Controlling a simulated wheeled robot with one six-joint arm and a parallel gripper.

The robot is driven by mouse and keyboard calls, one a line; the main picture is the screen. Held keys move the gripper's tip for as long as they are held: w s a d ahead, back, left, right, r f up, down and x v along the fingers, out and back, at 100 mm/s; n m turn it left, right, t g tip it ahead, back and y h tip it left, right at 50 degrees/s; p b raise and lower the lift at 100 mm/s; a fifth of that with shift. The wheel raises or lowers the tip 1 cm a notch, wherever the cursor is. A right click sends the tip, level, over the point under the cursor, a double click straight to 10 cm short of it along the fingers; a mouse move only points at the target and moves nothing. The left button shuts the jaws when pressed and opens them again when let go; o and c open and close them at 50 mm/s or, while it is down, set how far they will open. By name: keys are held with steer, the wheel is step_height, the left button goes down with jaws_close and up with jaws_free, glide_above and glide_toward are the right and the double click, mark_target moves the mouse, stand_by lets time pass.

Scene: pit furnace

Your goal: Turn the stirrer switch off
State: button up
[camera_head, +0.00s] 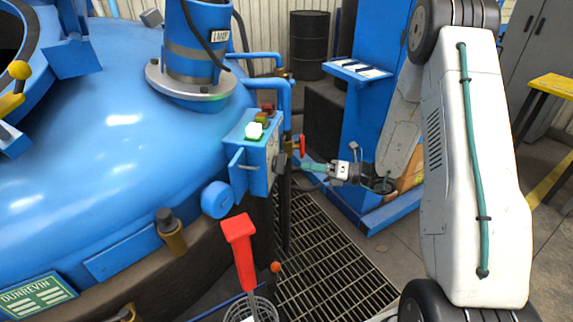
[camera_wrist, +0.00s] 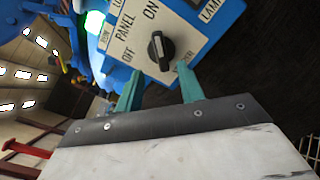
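A black rotary switch (camera_wrist: 160,50) sits on a white plate with the words PANEL, ON and OFF. Its white mark is at its upper end in the wrist view, on the side toward ON. Another label beside it is partly hidden by a finger, so I cannot read whether it names the stirrer. The plate is on the side of the blue control box (camera_head: 249,160). My gripper (camera_wrist: 158,72) is open, its two teal fingers apart and the switch ahead between their tips; I cannot tell whether they touch it. In the head view my gripper (camera_head: 303,167) is just right of the box.
A lit green button (camera_head: 254,131) is on top of the box. The blue furnace lid (camera_head: 110,130) fills the left. A blue post (camera_head: 365,110) stands behind my arm, and floor grating (camera_head: 325,250) lies below.

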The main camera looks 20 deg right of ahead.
mark_target(281, 164)
steer(key=x, duration=0.7)
steer(key=shift+w+a, duration=0.25)
steer(key=shift+w, duration=0.05)
jaws_close()
